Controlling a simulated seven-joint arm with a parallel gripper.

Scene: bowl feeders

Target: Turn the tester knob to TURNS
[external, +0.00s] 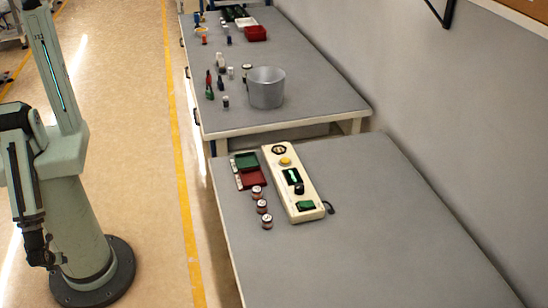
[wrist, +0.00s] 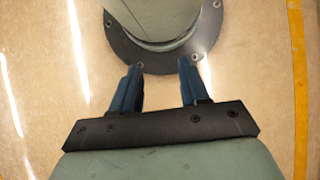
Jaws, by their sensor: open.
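The tester (external: 306,207) is a long cream box lying on the near grey table in the external view. It carries a yellow button, a dark screen with a green mark, a green switch at its near end, and a small black knob (external: 299,188) beside the screen. The knob's setting is too small to read. My gripper (external: 47,262) hangs low beside my base at the far left, well away from the table. In the wrist view my gripper (wrist: 160,88) is open and empty, with two blue fingers apart above the floor and my base.
Several small red-and-white capped jars (external: 262,206) stand left of the tester. A green tray (external: 246,161) and a red tray (external: 252,179) lie beside it. The far table holds a grey bucket (external: 266,88) and small bottles. The near table's right side is clear.

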